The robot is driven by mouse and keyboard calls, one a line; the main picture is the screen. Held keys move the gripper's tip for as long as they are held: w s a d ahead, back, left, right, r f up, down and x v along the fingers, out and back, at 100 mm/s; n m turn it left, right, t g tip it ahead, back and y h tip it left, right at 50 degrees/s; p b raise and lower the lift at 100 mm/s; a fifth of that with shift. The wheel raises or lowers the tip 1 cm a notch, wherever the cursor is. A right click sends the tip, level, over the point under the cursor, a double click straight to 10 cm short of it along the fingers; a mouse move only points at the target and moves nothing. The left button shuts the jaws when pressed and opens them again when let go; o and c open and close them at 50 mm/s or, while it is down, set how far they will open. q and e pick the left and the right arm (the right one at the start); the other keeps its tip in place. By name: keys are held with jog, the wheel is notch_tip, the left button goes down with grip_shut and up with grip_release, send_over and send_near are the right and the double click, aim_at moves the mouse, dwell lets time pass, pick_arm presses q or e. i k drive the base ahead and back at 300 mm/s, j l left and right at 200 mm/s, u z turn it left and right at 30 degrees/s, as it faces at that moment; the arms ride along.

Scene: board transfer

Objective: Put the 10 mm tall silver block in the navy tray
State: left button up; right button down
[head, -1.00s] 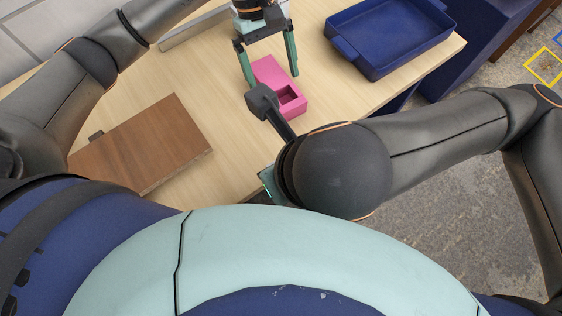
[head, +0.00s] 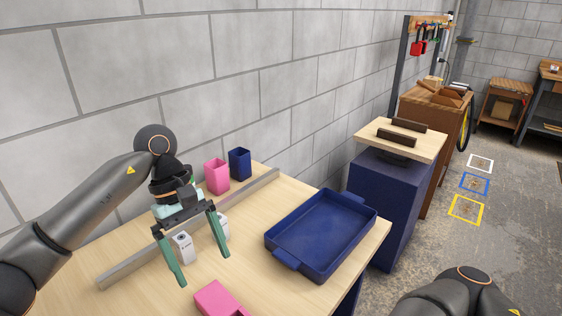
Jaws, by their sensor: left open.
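Two pale silver-white blocks with small dark markings stand near the rail: a nearer one (head: 183,248) and one farther back (head: 222,226). The markings are too small to read, so I cannot tell which is the 10 mm one. The navy tray (head: 292,258) is at the table's right side; its visible floor is empty. My left gripper (head: 204,268) is open and empty, pointing down, with its fingers in front of the blocks and partly covering them. My right gripper is not in view; only part of my right arm shows at the bottom right.
A pink block (head: 217,300) lies at the near edge of view. A grey rail (head: 125,272) runs along the back of the table. A pink cup (head: 217,177) and a navy cup (head: 239,164) stand behind it. A navy cabinet (head: 385,210) stands beyond the tray.

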aim_at(323, 234)
jog(key=k+l, duration=0.25)
jog(key=k, duration=0.2)
jog(key=k+l, duration=0.25)
jog(key=k, duration=0.25)
